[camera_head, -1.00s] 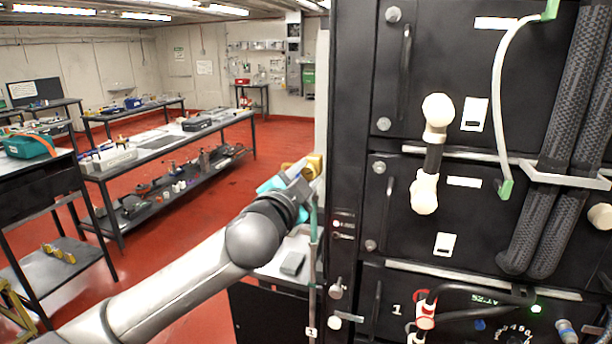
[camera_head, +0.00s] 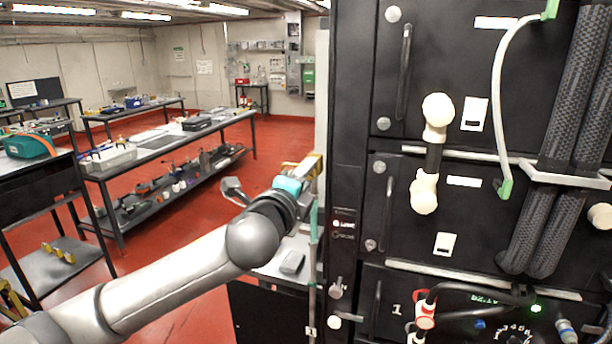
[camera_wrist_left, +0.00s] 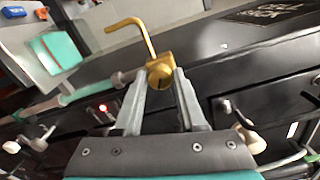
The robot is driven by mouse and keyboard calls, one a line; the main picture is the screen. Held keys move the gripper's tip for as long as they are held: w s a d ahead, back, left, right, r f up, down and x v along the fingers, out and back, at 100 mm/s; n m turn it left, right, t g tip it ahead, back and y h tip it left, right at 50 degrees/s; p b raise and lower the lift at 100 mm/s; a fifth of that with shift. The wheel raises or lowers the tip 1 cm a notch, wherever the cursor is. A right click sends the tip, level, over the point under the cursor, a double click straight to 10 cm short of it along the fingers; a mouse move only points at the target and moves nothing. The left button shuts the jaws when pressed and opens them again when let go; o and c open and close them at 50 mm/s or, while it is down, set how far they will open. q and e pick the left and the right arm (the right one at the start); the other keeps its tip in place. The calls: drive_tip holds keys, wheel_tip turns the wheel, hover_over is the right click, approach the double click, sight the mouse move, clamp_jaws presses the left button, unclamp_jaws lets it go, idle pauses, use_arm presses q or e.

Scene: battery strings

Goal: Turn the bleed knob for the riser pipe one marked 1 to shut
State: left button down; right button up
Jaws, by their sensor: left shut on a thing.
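The riser pipe (camera_head: 312,262) is a slim upright teal and grey pipe at the left side of the black cabinet, with a white tag marked 1 (camera_head: 311,331) low on it. A brass bleed fitting (camera_head: 317,167) is at its top. In the left wrist view the round brass bleed knob (camera_wrist_left: 160,75) sits between my fingers, with a bent brass spout (camera_wrist_left: 135,27) beyond it. My left gripper (camera_head: 302,174) is shut on the knob; the wrist view shows one finger on each side (camera_wrist_left: 160,82). The knob's far side is hidden. My right gripper is out of view.
The black cabinet (camera_head: 348,130) stands close to the right of the pipe, with handles, cables and thick ribbed hoses (camera_head: 540,215). A small grey table (camera_head: 300,244) is behind the pipe. Workbenches (camera_head: 160,148) stand at left, with open red floor between.

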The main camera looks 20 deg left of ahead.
use_arm(q)
drive_tip(key=m, duration=1.2)
drive_tip(key=shift+m, duration=0.4)
idle(0.3)
drive_tip(key=c, duration=0.5)
unclamp_jaws()
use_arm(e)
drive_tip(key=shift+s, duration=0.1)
